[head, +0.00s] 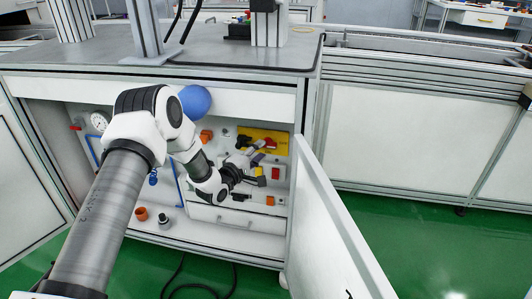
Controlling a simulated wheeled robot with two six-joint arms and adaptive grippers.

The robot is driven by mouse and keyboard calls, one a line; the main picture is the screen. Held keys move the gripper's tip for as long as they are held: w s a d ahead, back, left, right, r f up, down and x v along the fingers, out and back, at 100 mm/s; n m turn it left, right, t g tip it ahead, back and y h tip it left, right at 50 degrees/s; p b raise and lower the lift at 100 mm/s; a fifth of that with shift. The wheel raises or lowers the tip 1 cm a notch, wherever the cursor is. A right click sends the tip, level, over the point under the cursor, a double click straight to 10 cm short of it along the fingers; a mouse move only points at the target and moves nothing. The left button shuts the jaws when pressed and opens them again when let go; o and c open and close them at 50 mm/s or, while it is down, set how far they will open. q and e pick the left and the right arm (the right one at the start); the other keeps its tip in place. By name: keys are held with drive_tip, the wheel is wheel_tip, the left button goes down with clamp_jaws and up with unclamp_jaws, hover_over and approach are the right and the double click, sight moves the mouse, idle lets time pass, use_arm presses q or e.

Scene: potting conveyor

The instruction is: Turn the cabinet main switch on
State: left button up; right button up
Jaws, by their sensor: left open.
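The open cabinet (217,72) stands under the workbench. On its back wall is a yellow plate (250,134) with a red switch knob (270,143). The knob is small and partly crowded by the gripper, so I cannot read its turn position. My left gripper (257,166) is inside the cabinet, open, just below and in front of the yellow plate. Its fingers point toward the back wall and to the right. I cannot tell whether they touch the knob. My right gripper is not in view.
The cabinet door (335,235) hangs open on the right. A red part (276,173) and an orange part (270,201) sit near the gripper. A drawer (235,217) is below. A pressure gauge (99,121) and an orange fitting (141,213) are at left.

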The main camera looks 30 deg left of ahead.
use_arm(q)
drive_tip(key=w, duration=0.2)
drive_tip(key=shift+w+d, duration=0.15)
drive_tip(key=shift+w, duration=0.15)
clamp_jaws()
drive_tip(key=shift+d+r+m+g+y+p, duration=0.15)
drive_tip(key=shift+m+g+y+p, duration=0.75)
drive_tip(key=shift+m+p, duration=1.35)
drive_tip(key=shift+d+r+m+g+y+p, duration=0.1)
drive_tip(key=shift+m+g+y+p, duration=0.8)
drive_tip(key=shift+m+p, duration=1.35)
drive_tip(key=shift+d+r+m+g+y+p, duration=0.15)
drive_tip(key=shift+m+g+y+p, duration=0.7)
drive_tip(key=shift+m+p, duration=1.4)
drive_tip(key=shift+t+y, duration=0.25)
drive_tip(key=shift+y, duration=0.1)
